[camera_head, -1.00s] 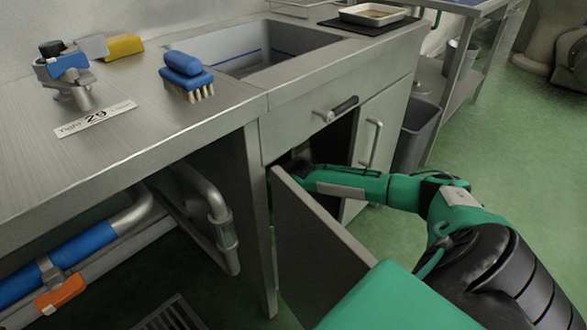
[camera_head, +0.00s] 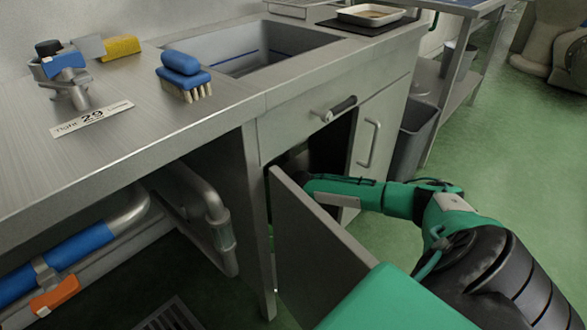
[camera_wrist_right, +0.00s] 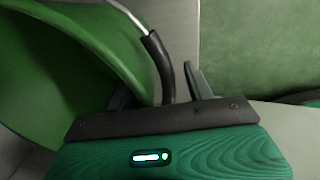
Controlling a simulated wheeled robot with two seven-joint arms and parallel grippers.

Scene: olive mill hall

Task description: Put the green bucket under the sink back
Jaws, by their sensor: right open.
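The green bucket (camera_wrist_right: 60,75) fills the left of the right wrist view, tilted in that picture. Its wire handle carries a black grip (camera_wrist_right: 163,65). My right gripper (camera_wrist_right: 158,85) is open, with the black grip running down between its fingers; I cannot tell whether they touch it. In the head view my right arm reaches past the open cabinet door into the dark cabinet under the sink (camera_head: 240,52), and the right gripper is hidden there. The bucket cannot be made out in the head view. My left gripper is out of view.
The open cabinet door (camera_head: 318,245) stands close beside my right arm. A second door with a handle (camera_head: 371,143) is to its right. A grey bin (camera_head: 412,140) stands beyond the counter. A blue brush (camera_head: 184,82) lies on the counter. Green floor to the right is clear.

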